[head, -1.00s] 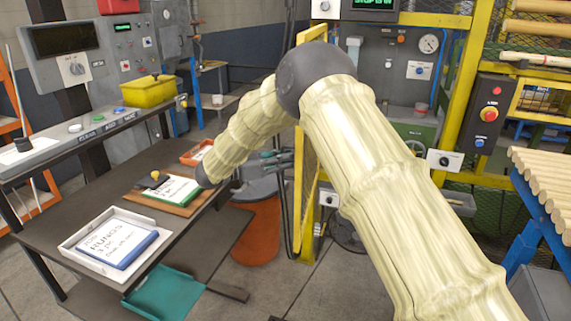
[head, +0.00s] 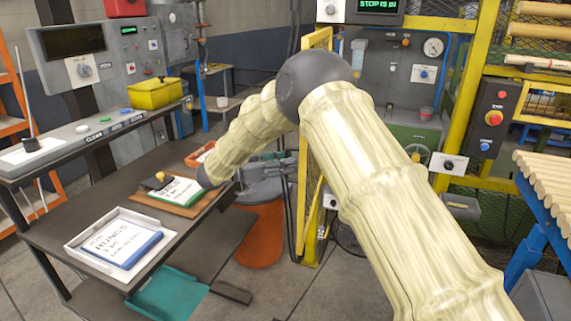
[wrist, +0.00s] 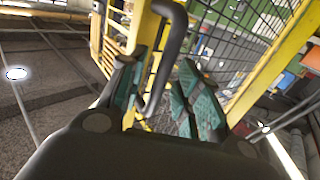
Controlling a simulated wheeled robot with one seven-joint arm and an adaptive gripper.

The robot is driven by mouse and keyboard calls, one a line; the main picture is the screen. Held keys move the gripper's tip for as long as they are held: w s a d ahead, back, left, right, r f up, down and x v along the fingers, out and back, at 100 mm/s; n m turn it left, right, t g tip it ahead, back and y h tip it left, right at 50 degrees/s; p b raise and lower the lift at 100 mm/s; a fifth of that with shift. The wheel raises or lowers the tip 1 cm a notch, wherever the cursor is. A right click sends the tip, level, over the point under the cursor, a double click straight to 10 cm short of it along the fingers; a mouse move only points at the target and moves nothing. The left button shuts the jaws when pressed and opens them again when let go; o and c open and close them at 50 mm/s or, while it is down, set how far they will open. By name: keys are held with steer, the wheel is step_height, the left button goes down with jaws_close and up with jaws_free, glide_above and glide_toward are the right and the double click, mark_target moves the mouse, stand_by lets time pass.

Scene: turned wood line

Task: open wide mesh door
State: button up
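The wide mesh door, with its yellow frame (head: 316,190), is seen nearly edge-on in the head view, partly behind my arm. In the wrist view its yellow frame and mesh (wrist: 232,28) fill the upper middle. A black bar handle (wrist: 172,48) stands out in front of the yellow frame. My gripper (wrist: 160,85) is open, with its green-padded fingers apart. The handle's lower end lies between the fingers in the picture, nearer the left one; I cannot tell whether it touches. In the head view my gripper (head: 272,168) is small and partly hidden by the arm.
A dark bench (head: 75,230) with a white tray (head: 72,243) stands to the left. An orange drum (head: 258,235) stands below my gripper. A control box with a red button (head: 494,118) is on the yellow post at right. Wooden rods (head: 545,185) rest on a blue stand.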

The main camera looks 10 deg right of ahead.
steer(key=shift+a, duration=0.1)
steer(key=s+a, duration=0.2)
steer(key=a, duration=0.9)
steer(key=shift+s+a, duration=0.15)
steer(key=shift+a, duration=0.2)
steer(key=shift+d, duration=0.1)
